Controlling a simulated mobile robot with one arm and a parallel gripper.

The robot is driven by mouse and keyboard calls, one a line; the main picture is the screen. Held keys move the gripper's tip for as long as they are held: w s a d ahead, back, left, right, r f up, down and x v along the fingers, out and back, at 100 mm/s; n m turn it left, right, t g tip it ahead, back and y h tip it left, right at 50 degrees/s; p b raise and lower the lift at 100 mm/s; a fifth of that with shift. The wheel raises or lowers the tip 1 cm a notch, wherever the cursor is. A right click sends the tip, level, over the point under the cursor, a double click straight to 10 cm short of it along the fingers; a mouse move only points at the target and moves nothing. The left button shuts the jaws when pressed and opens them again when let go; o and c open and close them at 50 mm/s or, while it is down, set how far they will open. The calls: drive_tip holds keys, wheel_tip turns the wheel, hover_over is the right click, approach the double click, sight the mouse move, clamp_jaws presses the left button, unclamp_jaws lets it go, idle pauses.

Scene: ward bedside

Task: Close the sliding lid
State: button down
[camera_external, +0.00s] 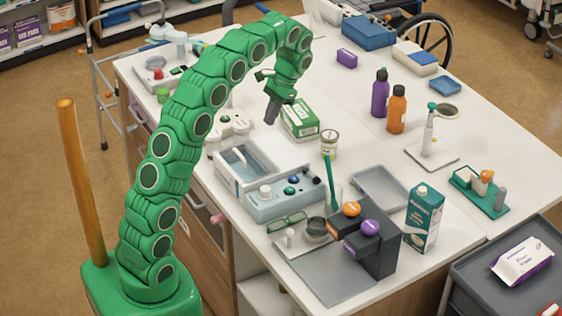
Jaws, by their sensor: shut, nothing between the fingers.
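A pale blue-grey box (291,203) with knobs on its front panel stands on the white table, left of the middle. Its top has an open recess on the left. A white flat panel (277,154), which looks like the sliding lid, covers the right part of the top, so the lid looks partly open. My gripper (271,116) is shut and empty. It points down in the air, behind the box in the picture and apart from the lid.
A green-and-white carton (300,119) is just right of my gripper. A jar (329,144) and a cup with a green toothbrush (332,190) stand right of the box. Glasses (287,222) lie in front. White items (233,125) sit behind the box. The table's middle right has free room.

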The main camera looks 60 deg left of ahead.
sight(241, 156)
drive_tip(key=shift+m, duration=0.4)
drive_tip(key=x, duration=0.9)
drive_tip(key=shift+w+d+f, duration=0.15)
drive_tip(key=shift+f, duration=0.3)
drive_tip(key=shift+s+r, duration=0.1)
drive_tip(key=shift+s, duration=0.9)
drive_tip(key=shift+s+r, duration=0.15)
drive_tip(key=shift+s, duration=0.85)
drive_tip(key=shift+s+r, duration=0.1)
drive_tip(key=shift+s, duration=1.1)
